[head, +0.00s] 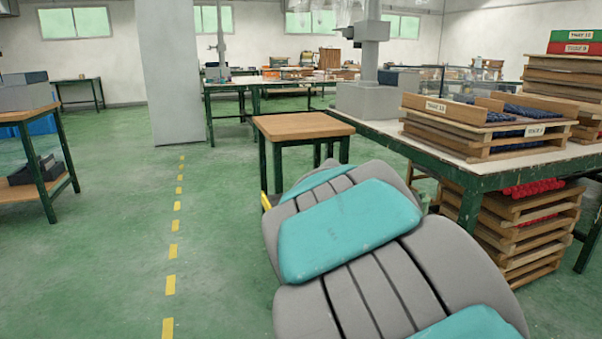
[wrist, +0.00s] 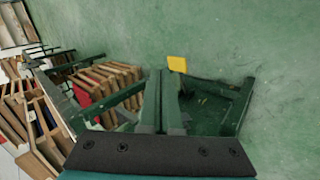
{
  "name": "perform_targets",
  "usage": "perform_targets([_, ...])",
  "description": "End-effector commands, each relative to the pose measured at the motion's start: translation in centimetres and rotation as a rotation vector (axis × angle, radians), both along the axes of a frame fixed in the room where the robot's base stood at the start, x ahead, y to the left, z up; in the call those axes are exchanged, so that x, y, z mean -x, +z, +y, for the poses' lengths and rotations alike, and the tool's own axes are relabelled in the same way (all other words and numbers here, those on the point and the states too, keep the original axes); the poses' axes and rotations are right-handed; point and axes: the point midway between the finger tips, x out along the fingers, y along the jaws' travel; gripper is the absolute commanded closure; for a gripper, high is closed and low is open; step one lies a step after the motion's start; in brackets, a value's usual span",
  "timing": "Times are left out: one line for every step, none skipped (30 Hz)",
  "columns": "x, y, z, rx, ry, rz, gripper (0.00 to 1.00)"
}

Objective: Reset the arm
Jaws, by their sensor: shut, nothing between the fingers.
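My arm, grey and teal, reaches across the lower right of the head view. My gripper (wrist: 163,78) shows in the wrist view as two dark green fingers close together. They are shut with nothing visible between them. In the head view the gripper is hidden behind my arm. The fingers point over the green floor, beside a dark green table frame.
A green-framed table (head: 478,172) at the right carries wooden trays (head: 485,148), with more trays stacked (head: 520,235) below. A small wooden-topped table (head: 303,126) stands ahead. A small yellow patch (wrist: 177,63) shows near the fingertips. The floor (head: 110,220) at left is clear.

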Motion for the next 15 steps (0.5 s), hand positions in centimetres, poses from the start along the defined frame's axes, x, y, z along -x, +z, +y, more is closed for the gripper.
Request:
perform_targets([2.6, -0.4, -0.7, -0.057, -0.039, 0.015, 1.00])
perform_targets([4.1, -0.9, -0.9, -0.091, -0.059, 0.030, 1.00])
perform_targets([6.1, -1.3, -1.0, -0.135, -0.082, 0.044, 1.00])
perform_targets([7.5, -1.8, -0.9, -0.172, -0.098, 0.057, 1.00])
perform_targets([8.9, -2.2, -0.8, -0.204, -0.112, 0.071, 1.00])
perform_targets([10.9, -2.8, -0.5, -0.252, -0.131, 0.088, 1.00])
perform_targets([12.2, -3.2, -0.2, -0.287, -0.141, 0.100, 1.00])
perform_targets([13.6, -3.7, 0.2, -0.321, -0.152, 0.114, 1.00])
perform_targets([15.5, -4.2, 0.7, -0.368, -0.162, 0.133, 1.00])
perform_targets([16.8, -4.7, 1.3, -0.404, -0.170, 0.147, 1.00])
perform_targets([18.1, -5.1, 1.8, -0.436, -0.174, 0.160, 1.00])
perform_targets([19.6, -5.5, 2.7, -0.479, -0.177, 0.176, 1.00])
perform_targets([20.8, -5.8, 3.2, -0.509, -0.179, 0.187, 1.00])
perform_targets([21.8, -6.2, 3.8, -0.537, -0.181, 0.201, 1.00])
perform_targets([23.0, -6.5, 4.6, -0.570, -0.179, 0.213, 1.00])
